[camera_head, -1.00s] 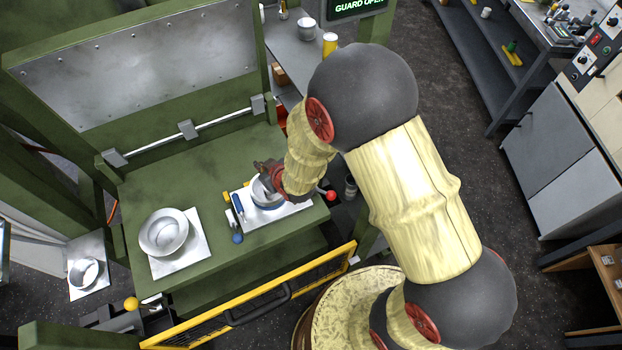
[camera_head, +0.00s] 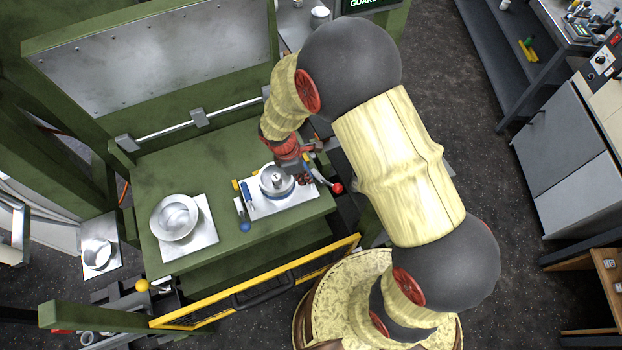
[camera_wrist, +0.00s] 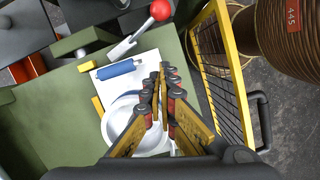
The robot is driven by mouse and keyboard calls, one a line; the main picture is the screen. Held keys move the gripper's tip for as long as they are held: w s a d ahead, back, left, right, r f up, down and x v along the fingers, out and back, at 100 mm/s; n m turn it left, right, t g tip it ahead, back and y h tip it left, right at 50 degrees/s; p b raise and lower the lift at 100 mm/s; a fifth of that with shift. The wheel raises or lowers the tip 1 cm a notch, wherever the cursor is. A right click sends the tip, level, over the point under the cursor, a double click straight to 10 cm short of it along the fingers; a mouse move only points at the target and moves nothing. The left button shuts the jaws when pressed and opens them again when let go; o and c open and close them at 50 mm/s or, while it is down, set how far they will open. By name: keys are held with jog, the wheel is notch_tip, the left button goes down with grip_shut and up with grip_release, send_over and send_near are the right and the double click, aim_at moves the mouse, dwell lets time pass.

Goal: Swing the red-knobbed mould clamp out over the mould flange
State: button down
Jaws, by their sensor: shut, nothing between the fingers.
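The clamp's red knob (camera_head: 337,188) sits on a pale lever just right of the mould plate. In the wrist view the red knob (camera_wrist: 161,10) is at the top, and a blue clamp bar (camera_wrist: 122,69) lies along the plate's edge beside the mould, apart from its flange. The round silver mould (camera_head: 277,185) stands on a white plate (camera_head: 262,213); it also shows in the wrist view (camera_wrist: 122,120), partly hidden by the fingers. My gripper (camera_head: 306,180) is shut and empty at the mould's right side; its fingertips (camera_wrist: 160,75) are apart from the knob.
A blue-knobbed clamp (camera_head: 244,226) is on the left of the mould plate. A second silver bowl (camera_head: 174,218) stands on a plate farther left. A yellow-framed mesh guard (camera_head: 255,282) runs along the front.

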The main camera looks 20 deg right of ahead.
jog(key=x, duration=0.8)
jog(key=shift+f+b, duration=0.25)
jog(key=shift+b, duration=0.1)
jog(key=d, duration=0.3)
jog(key=shift+s+r, duration=0.3)
jog(key=shift+r, duration=0.05)
jog(key=shift+d, duration=0.4)
